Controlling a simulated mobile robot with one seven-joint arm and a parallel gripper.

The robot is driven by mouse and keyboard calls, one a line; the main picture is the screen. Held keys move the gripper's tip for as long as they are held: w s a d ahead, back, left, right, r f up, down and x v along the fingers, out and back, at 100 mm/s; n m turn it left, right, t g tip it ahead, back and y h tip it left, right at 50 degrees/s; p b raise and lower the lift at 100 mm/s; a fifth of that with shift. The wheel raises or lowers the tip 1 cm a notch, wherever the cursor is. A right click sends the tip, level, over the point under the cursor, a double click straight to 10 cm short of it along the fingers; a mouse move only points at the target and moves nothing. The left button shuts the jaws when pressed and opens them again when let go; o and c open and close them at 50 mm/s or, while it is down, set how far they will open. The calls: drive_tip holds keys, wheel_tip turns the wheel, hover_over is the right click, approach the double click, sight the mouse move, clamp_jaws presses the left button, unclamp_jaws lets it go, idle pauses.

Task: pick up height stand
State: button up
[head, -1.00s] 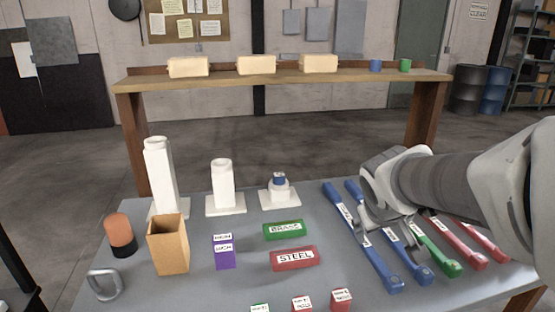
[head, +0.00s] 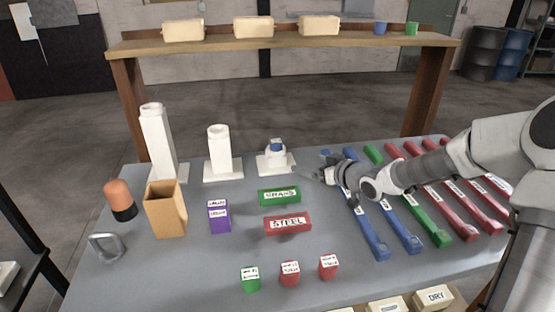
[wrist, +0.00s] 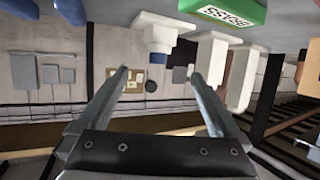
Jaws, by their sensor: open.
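Three white height stands on square bases stand at the back left of the grey table: a tall one (head: 158,142), a medium one (head: 220,150) and a short one (head: 276,160) with a blue piece (head: 277,145) on top. My gripper (head: 312,174) is just right of the short stand, pointing toward it and apart from it. In the wrist view, which is upside down, my open, empty fingers (wrist: 156,76) point toward the short stand (wrist: 152,20) and its blue piece (wrist: 156,50). The medium stand (wrist: 211,58) and tall stand (wrist: 240,75) show to the right.
A green BRASS block (head: 279,197) and red STEEL block (head: 287,225) lie in front of the short stand. Several blue, green and red bars (head: 440,195) lie under and beside my arm. A purple block (head: 219,215) and brown open box (head: 166,210) stand left. Bare table lies between.

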drive_tip(key=b, duration=0.2)
approach(279, 151)
drive_tip(key=shift+w+a+f, duration=1.05)
drive_tip(key=shift+w+f, duration=0.15)
drive_tip(key=shift+f, duration=0.05)
drive_tip(key=shift+w+r+b+x, duration=0.1)
drive_tip(key=shift+r+b+x, duration=0.05)
drive_tip(key=shift+x, duration=0.85)
drive_tip(key=shift+w+r+b+x, duration=0.1)
drive_tip(key=shift+r+b+x, duration=0.05)
drive_tip(key=shift+x, duration=0.85)
drive_tip(key=shift+w+r+b+x, duration=0.1)
drive_tip(key=shift+r+b+x, duration=0.1)
drive_tip(key=shift+x, duration=0.8)
drive_tip(key=shift+d, duration=0.1)
drive_tip(key=c, duration=1.6)
